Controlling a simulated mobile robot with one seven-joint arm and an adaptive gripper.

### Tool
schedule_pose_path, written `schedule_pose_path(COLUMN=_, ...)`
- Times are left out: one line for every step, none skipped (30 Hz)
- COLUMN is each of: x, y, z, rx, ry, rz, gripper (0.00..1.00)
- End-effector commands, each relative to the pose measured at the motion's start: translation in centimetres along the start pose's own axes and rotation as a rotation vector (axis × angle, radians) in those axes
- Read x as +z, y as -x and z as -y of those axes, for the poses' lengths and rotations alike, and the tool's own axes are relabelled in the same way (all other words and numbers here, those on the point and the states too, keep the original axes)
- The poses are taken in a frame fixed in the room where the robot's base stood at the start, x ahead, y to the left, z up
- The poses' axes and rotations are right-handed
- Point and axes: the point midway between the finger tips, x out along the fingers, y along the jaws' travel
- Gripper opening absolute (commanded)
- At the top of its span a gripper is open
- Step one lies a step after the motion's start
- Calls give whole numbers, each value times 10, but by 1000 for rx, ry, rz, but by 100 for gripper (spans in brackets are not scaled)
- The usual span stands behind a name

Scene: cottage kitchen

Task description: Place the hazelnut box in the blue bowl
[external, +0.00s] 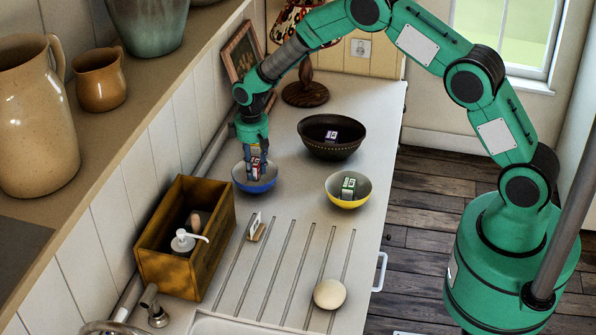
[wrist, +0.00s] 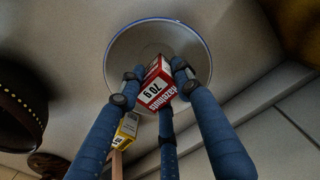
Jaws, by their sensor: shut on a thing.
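The hazelnut box (wrist: 157,88) is red and white, with "hazelnuts" and "70 g" showing in the wrist view. My gripper (wrist: 153,80) is shut on it, with its fingers around the box. In the external view, my gripper (external: 255,150) points down over the blue bowl (external: 254,185), and the box (external: 256,170) is low, at or inside the rim. The bowl also shows behind the box in the wrist view (wrist: 120,50), pale inside with a blue rim. I cannot tell whether the box touches the bowl's floor.
A dark bowl (external: 318,148) and a yellow bowl (external: 348,203) stand to the right, each holding a small box. A wooden crate (external: 165,270) with a soap dispenser stands at the front left.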

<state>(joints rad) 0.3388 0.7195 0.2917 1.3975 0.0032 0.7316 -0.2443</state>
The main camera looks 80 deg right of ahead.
Motion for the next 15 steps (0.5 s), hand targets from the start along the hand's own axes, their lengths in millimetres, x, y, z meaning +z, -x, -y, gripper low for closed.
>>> schedule_pose_path(x=0, y=0, z=0, rx=0, ry=0, rz=-1, gripper=6)
schedule_pose_path(x=0, y=0, z=0, rx=0, ry=0, rz=0, gripper=6)
schedule_pose_path(x=0, y=0, z=0, rx=0, ry=0, rz=0, gripper=6)
schedule_pose_path(x=0, y=0, z=0, rx=0, ry=0, rz=0, gripper=6)
schedule_pose_path(x=0, y=0, z=0, rx=0, ry=0, rz=0, gripper=6)
schedule_pose_path(x=0, y=-1, z=0, rx=0, ry=0, rz=0, gripper=6)
schedule_pose_path(x=0, y=-2, z=0, rx=0, ry=0, rz=0, gripper=6)
schedule_pose_path(x=0, y=-4, z=0, rx=0, ry=0, rz=1, gripper=6)
schedule_pose_path(x=0, y=-7, z=0, rx=0, ry=0, rz=1, gripper=6)
schedule_pose_path(x=0, y=-10, z=0, rx=0, ry=0, rz=0, gripper=6)
schedule_pose_path(x=0, y=-13, z=0, rx=0, ry=0, rz=0, gripper=6)
schedule_pose_path(x=0, y=-17, z=0, rx=0, ry=0, rz=1, gripper=6)
schedule_pose_path(x=0, y=-21, z=0, rx=0, ry=0, rz=1, gripper=6)
schedule_pose_path(x=1, y=-25, z=0, rx=0, ry=0, rz=2, gripper=6)
schedule_pose_path(x=0, y=-29, z=0, rx=0, ry=0, rz=1, gripper=6)
